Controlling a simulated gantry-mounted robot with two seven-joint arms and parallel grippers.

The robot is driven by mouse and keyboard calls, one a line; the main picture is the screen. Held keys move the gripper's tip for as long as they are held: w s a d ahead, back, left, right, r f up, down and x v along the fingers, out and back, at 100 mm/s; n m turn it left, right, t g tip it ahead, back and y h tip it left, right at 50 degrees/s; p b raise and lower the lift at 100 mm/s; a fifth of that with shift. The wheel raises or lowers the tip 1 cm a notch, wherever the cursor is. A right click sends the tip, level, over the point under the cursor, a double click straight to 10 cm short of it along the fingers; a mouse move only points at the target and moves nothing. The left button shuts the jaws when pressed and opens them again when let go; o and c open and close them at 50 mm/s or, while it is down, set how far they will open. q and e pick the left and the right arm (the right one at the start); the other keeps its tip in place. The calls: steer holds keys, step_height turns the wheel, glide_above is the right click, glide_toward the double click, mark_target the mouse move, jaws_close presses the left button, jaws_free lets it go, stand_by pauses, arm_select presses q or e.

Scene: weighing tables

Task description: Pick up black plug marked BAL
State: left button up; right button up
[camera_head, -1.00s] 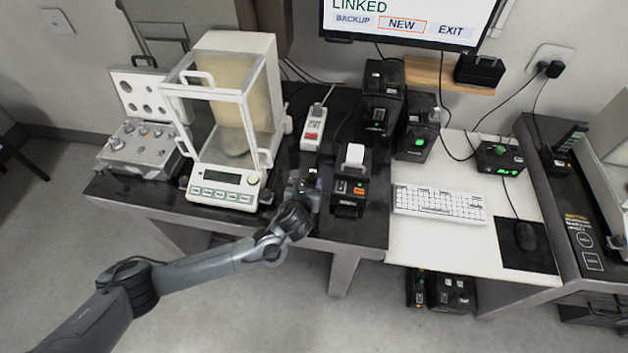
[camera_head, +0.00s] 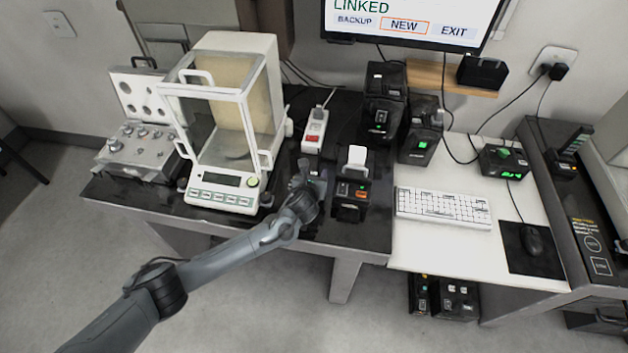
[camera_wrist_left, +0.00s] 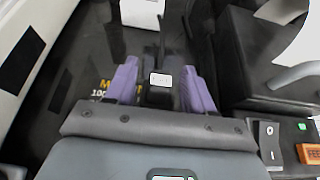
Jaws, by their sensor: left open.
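A black plug (camera_wrist_left: 159,97) with a small white label and a dark cable shows in the left wrist view; the label is too small to read. It is between the two purple fingers of my left gripper (camera_wrist_left: 160,88), which is open, with gaps on both sides of the plug. In the head view my left gripper (camera_head: 304,172) is low over the dark table, between the balance and the small printer. The plug cannot be made out there behind the gripper.
A white power strip (camera_head: 314,131) with a red switch lies behind the gripper. The glass-doored balance (camera_head: 222,196) stands close at left. The label printer (camera_head: 350,189) stands close at right. A weight case (camera_head: 142,165) is far left, and a keyboard (camera_head: 443,207) is at right.

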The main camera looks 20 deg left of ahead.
arm_select(q)
jaws_close()
steer(key=shift+r, duration=0.1)
